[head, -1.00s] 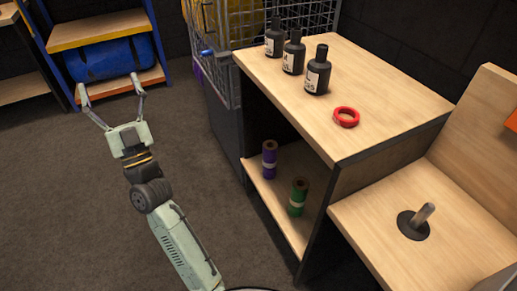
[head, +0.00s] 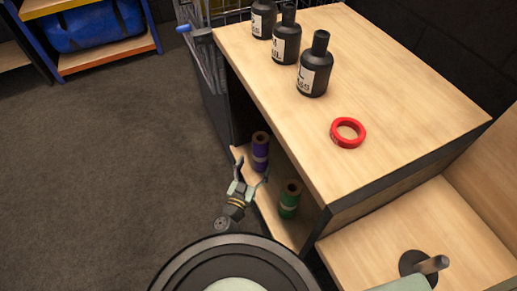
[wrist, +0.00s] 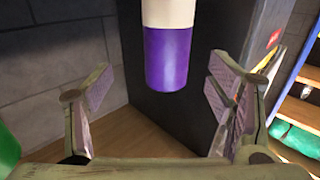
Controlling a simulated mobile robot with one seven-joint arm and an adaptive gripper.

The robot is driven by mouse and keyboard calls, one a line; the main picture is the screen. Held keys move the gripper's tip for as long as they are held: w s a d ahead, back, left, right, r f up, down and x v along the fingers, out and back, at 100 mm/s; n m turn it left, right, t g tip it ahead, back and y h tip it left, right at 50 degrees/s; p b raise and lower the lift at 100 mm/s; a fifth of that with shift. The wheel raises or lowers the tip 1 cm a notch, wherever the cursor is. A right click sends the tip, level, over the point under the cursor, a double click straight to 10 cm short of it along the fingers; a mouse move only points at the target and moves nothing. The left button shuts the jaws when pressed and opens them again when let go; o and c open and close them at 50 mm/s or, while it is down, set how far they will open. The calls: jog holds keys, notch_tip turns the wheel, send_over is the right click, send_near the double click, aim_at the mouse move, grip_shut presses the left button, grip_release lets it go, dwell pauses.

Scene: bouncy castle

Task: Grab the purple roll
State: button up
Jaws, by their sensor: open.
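In the wrist view the purple roll (wrist: 167,58) shows ahead, between the two fingers and apart from both. My gripper (head: 252,170) is open and empty, just in front of the purple roll at the shelf's opening. The gripper's spread fingers also show in the wrist view (wrist: 158,105). Whether the roll is fully within the fingers' reach I cannot tell.
A green roll (head: 289,200) stands on the same shelf, close to the right of my gripper. The cabinet top (head: 400,105) overhangs the shelf and bears several black bottles (head: 315,70) and a red ring (head: 348,132). A wire cage (head: 198,50) stands behind. Floor to the left is clear.

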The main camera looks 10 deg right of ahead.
aim_at(260, 153)
jog(key=x, duration=0.4)
jog(key=shift+w+d+r, duration=0.1)
jog(key=shift+w+r, duration=0.05)
jog(key=shift+w, duration=0.1)
jog(key=shift+w+a+x, duration=0.15)
jog(key=shift+a+x, duration=0.05)
jog(key=shift+x, duration=1.1)
jog(key=shift+w+a+x, duration=0.1)
jog(key=shift+a+x, duration=0.05)
jog(key=shift+x, duration=1.2)
jog(key=shift+c, duration=0.5)
grip_shut()
jog(key=shift+r, duration=0.1)
